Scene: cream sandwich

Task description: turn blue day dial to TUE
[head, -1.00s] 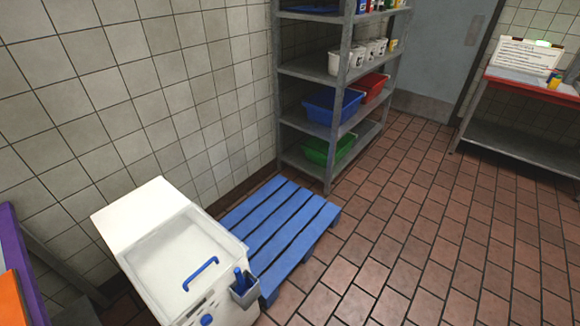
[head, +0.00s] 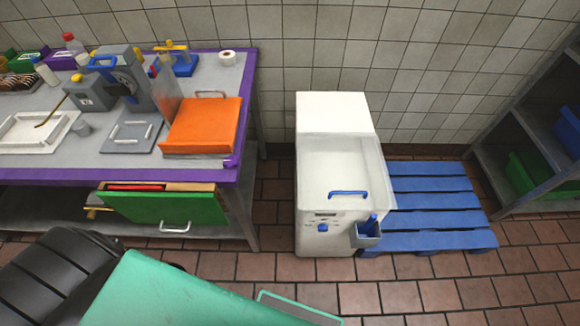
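No dial with readable day marks shows in the head view. A small round blue knob (head: 322,228) is on the front of a white machine (head: 335,115) in the middle, but its markings are too small to read. A grey device (head: 125,82) with blue parts stands on the purple-edged table (head: 245,130) at the left. I cannot tell whether it carries a day dial. Neither of my grippers is in view.
An orange box (head: 203,125) lies at the table's right end, above an open green-fronted drawer (head: 165,208). A blue pallet (head: 425,190) lies right of the white machine. Tiled floor is free at the lower right.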

